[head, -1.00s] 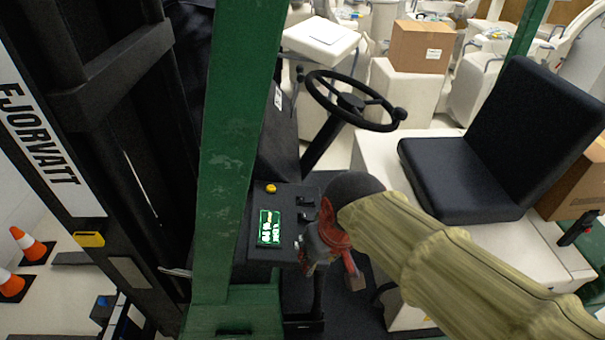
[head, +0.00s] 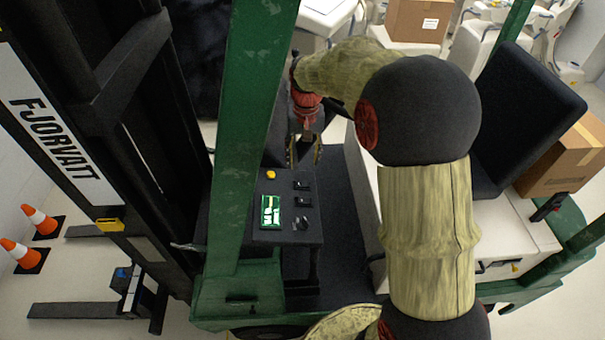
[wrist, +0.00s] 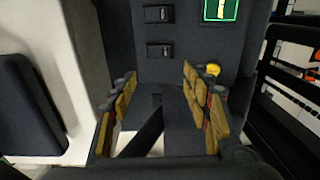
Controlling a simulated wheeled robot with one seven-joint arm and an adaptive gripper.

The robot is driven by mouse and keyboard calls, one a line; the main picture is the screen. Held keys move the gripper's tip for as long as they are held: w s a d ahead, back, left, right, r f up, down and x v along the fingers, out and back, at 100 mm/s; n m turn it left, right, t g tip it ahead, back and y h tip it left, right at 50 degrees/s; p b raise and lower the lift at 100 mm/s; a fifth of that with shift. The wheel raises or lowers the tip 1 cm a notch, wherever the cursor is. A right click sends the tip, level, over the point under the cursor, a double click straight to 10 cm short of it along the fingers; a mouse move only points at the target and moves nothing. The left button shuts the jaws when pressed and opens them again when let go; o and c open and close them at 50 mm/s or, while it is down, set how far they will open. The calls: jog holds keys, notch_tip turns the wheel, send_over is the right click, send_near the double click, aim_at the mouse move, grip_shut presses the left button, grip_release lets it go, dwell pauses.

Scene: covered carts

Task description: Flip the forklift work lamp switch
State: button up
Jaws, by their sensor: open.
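The forklift's dark control panel (head: 262,232) carries two black rocker switches, an upper one (head: 302,185) and a lower one (head: 303,202), with a dark knob or key (head: 301,223) below them. I cannot read which switch is for the work lamp. In the wrist view one rocker (wrist: 160,50) lies just beyond my fingertips and the other (wrist: 159,14) farther off. My gripper (head: 304,163) is open and empty, fingers pointing at the panel from its steering-column side. The gap between the fingers (wrist: 157,82) is roughly in line with both rockers, apart from them.
A lit green display (head: 271,212) and a yellow button (head: 271,174) sit on the panel's left. The green post (head: 233,130) stands left of it. The black seat (head: 515,120) is at right. In the wrist view the yellow button (wrist: 213,69) is near the right finger.

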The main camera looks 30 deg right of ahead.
aim_at(302, 182)
jog(key=shift+s+a+f, duration=0.1)
jog(key=shift+a+f, duration=0.05)
jog(key=shift+f, duration=3.8)
jog(key=shift+c, duration=1.4)
jog(key=c, duration=0.8)
jog(key=shift+c, duration=0.2)
